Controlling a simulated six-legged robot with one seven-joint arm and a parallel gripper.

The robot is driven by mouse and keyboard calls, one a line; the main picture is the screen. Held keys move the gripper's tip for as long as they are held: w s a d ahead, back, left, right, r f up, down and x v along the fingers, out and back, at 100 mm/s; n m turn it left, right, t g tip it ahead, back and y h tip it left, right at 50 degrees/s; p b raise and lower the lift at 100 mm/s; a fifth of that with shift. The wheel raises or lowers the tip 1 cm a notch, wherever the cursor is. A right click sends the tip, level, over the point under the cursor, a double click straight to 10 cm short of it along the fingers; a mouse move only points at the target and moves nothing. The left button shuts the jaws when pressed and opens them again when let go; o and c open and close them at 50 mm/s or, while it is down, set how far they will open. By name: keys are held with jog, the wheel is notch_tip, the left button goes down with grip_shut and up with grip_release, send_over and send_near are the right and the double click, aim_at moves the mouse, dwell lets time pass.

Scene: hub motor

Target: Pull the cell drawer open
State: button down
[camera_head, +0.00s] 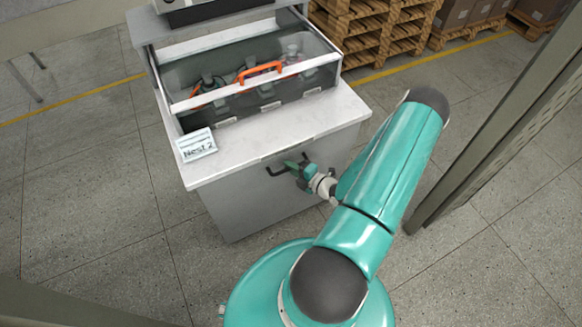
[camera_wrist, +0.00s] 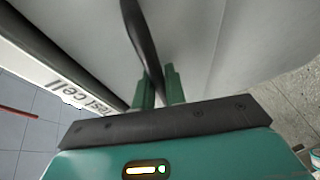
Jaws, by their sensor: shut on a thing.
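The cell drawer's pale front (camera_head: 245,195) is on the cabinet below the white worktop in the head view. It looks about flush with the cabinet, though my arm hides part of it. Its dark bar handle (camera_head: 274,171) sits near the top of the front. My gripper (camera_head: 299,166) is at the right part of the handle. In the wrist view the black handle (camera_wrist: 140,35) runs down between the two green fingers of my gripper (camera_wrist: 160,82), which are shut on it. The drawer front (camera_wrist: 205,35) is close behind.
A clear-fronted case (camera_head: 250,85) with an orange handle stands on the worktop (camera_head: 290,128). A "Nest 2" card (camera_head: 196,145) is at its left corner. Pallets (camera_head: 365,25) stand behind, and a grey post (camera_head: 500,115) rises at the right. Floor is open at the left.

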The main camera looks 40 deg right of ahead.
jog(key=s+a, duration=0.3)
jog(key=s, duration=0.7)
jog(key=s+a, duration=0.3)
jog(key=s, duration=0.8)
jog(key=shift+s+a, duration=0.1)
jog(key=c, duration=1.7)
grip_release()
jog(key=shift+c, duration=0.2)
jog(key=v, duration=1.3)
jog(key=shift+s, duration=0.45)
